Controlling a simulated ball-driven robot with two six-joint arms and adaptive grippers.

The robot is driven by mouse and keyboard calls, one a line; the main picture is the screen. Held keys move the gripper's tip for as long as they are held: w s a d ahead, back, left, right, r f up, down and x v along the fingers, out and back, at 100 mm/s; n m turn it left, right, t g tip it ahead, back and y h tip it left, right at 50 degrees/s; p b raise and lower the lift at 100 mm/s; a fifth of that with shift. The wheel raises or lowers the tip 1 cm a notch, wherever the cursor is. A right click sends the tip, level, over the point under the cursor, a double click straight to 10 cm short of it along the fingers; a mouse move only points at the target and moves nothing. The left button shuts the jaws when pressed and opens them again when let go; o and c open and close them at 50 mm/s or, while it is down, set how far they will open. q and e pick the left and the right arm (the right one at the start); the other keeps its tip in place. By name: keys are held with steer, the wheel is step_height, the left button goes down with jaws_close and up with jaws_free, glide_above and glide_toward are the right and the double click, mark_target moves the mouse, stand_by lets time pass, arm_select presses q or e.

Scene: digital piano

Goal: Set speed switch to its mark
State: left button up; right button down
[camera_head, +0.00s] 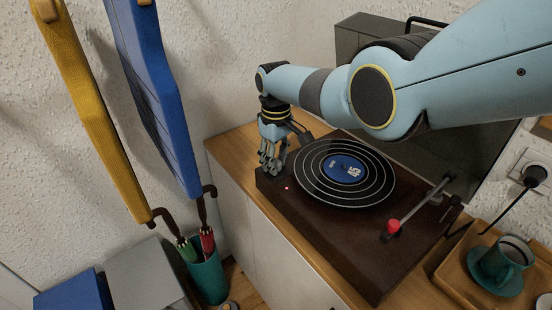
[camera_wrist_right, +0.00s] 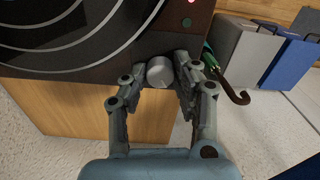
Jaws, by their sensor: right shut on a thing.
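The record player (camera_head: 330,238) is a dark brown box with a black record (camera_head: 318,178) with a blue label on its platter. The speed switch, a round pale grey knob (camera_wrist_right: 160,72), is at the player's corner in the right wrist view. My right gripper (camera_head: 272,168) reaches down over the player's left corner in the head view. In the wrist view my right gripper (camera_wrist_right: 158,80) is shut on the knob, one finger on each side. The fingers hide the knob in the head view. I cannot make out its mark. My left gripper is not in view.
The tonearm (camera_head: 418,203) with a red head lies at the player's right. A wooden tray (camera_head: 452,272) with a teal cup (camera_head: 505,262) is at the lower right. Umbrellas stand in a teal holder (camera_head: 207,280) beside the cabinet. A red light (camera_head: 287,188) glows near the gripper.

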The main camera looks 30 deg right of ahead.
steer(key=n, duration=0.3)
steer(key=shift+n, duration=2.1)
steer(key=c, duration=1)
jaws_free()
step_height(320, 180, up, 12)
steer(key=shift+f, duration=0.1)
